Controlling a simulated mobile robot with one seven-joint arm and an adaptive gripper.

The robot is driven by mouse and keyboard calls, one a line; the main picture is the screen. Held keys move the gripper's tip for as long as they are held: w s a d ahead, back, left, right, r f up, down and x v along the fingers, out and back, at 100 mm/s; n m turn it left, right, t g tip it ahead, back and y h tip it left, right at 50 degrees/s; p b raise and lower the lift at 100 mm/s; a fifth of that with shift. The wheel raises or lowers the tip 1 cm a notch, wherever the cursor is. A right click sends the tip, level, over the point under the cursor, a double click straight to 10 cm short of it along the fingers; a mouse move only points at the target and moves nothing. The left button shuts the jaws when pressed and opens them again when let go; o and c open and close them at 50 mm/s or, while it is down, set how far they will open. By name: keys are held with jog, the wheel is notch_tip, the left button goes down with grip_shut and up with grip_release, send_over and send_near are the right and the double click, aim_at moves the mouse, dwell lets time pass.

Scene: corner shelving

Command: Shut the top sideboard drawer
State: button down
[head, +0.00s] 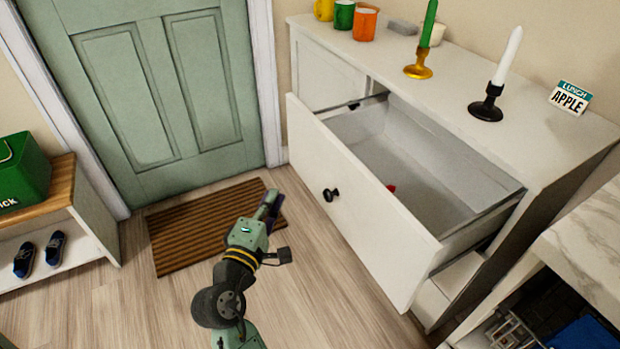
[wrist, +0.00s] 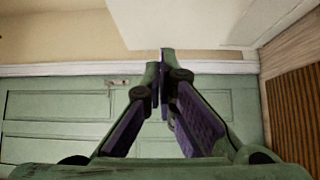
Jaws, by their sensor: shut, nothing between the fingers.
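The white sideboard (head: 560,150) stands at the right in the head view. Its top drawer (head: 370,205) is pulled well out, and its grey inside shows with a small red thing (head: 391,188) in it, partly hidden by the drawer front. A black knob (head: 331,194) sits on the drawer front. My gripper (head: 271,197) is shut and empty, to the left of the drawer front and apart from it, over the floor by the doormat. In the wrist view the fingertips (wrist: 166,55) meet, and a pale panel (wrist: 180,22) shows beyond them.
A gold candlestick with a green candle (head: 418,70), a black candlestick (head: 486,108), several cups and a sign (head: 570,98) stand on the sideboard top. A brown doormat (head: 190,235) lies before the green door (head: 150,90). A shoe bench (head: 75,215) is at left, a marble-topped unit (head: 590,250) at right.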

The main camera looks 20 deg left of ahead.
send_near(311, 152)
jog(key=a, duration=0.3)
jog(key=shift+w+d+r+p, duration=0.1)
jog(key=shift+w+d, duration=0.3)
jog(key=shift+w, duration=0.35)
jog(key=shift+w+d+f+p, duration=0.15)
jog(key=shift+w+d, duration=0.25)
jog(key=shift+w, duration=0.3)
jog(key=shift+w+d+r+p, duration=0.15)
jog(key=shift+w+d, duration=0.25)
jog(key=shift+w, duration=0.35)
